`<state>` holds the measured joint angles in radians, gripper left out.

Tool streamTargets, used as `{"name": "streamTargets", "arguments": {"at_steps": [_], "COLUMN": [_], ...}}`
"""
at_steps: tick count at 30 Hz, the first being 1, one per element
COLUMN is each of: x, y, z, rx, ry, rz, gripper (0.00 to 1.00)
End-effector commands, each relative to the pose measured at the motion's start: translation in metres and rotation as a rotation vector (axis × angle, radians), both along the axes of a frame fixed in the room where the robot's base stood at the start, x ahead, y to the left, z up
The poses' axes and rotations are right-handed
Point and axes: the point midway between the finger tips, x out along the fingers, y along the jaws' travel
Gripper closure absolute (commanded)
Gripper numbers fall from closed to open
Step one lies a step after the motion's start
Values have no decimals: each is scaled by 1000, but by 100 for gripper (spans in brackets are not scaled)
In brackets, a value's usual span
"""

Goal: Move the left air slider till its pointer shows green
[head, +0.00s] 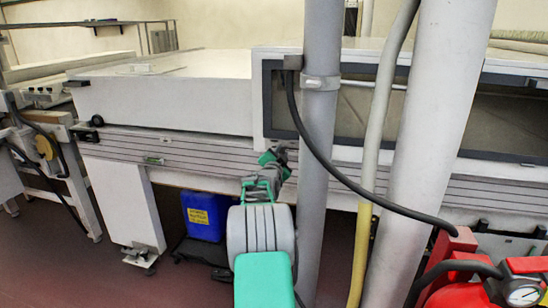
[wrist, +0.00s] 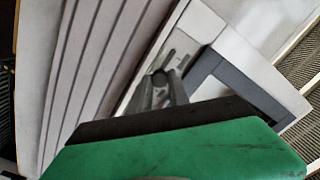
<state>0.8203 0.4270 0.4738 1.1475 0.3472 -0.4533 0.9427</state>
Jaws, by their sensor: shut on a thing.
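My gripper (head: 272,160) reaches the front of the long grey machine, just below the corner of its dark-framed window. In the wrist view my gripper (wrist: 161,88) is shut on a small dark knob (wrist: 160,76), which looks like the slider's handle. The fingers hide most of it. Beside it, short dark slots (wrist: 181,62) show on a pale plate. No pointer and no green mark can be made out there, so I cannot tell its reading or whether this is the left slider.
A grey upright pipe (head: 320,130) stands just right of my arm, with a black cable, a yellow-white hose (head: 385,110) and a thick white column (head: 430,150) beyond. A blue container (head: 203,216) stands under the machine. A red unit with a gauge (head: 523,294) is at lower right.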

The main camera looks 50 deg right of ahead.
Motion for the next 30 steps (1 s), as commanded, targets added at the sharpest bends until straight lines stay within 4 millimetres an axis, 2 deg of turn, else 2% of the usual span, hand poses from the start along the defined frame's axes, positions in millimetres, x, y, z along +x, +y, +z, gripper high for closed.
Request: {"name": "streamTargets", "arguments": {"at_steps": [5, 6, 14, 23, 30], "x": [1, 1, 1, 0, -18], "y": [0, 0, 0, 4, 41], "z": [0, 0, 0, 1, 2], "rx": [1, 1, 0, 0, 0], "ry": [2, 2, 1, 1, 1], "rz": [0, 0, 1, 1, 1], "gripper": [100, 76, 56, 56, 56]}}
